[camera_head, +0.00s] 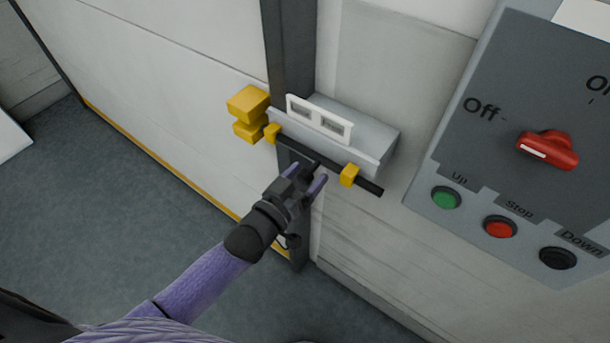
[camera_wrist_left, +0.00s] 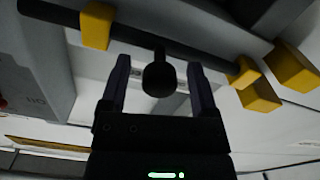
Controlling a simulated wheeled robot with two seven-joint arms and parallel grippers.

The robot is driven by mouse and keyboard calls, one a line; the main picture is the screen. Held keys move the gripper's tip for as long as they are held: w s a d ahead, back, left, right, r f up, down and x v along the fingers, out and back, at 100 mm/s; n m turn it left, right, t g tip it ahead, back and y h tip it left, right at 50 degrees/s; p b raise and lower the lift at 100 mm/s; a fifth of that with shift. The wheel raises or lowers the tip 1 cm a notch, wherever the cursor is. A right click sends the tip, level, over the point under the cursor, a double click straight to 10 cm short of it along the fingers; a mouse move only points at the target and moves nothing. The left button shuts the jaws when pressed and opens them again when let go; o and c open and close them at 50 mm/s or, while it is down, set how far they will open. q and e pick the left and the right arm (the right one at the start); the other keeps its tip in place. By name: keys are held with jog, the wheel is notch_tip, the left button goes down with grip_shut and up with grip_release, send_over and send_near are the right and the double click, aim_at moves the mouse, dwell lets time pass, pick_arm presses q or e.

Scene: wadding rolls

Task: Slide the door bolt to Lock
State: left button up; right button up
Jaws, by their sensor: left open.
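The door bolt (camera_head: 370,186) is a dark rod running through yellow guides (camera_head: 349,175) below a grey housing (camera_head: 375,135) on the door frame. My left gripper (camera_head: 315,178) is at the middle of the bolt, between two guides. In the left wrist view, the bolt's round black knob (camera_wrist_left: 159,79) hangs from the rod between the two open fingers of my left gripper (camera_wrist_left: 158,85). Clear gaps show on both sides of the knob. In the head view the gripper mostly hides the knob. My right gripper is not in view.
A yellow block (camera_head: 248,103) sits on the door left of the housing. At right, a grey control panel (camera_head: 470,110) carries a red switch (camera_head: 547,149) and green, red and black buttons. A white label plate (camera_head: 319,119) stands on the housing. The floor at lower left is clear.

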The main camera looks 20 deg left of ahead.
pick_arm(q)
grip_shut()
dwell(1.3)
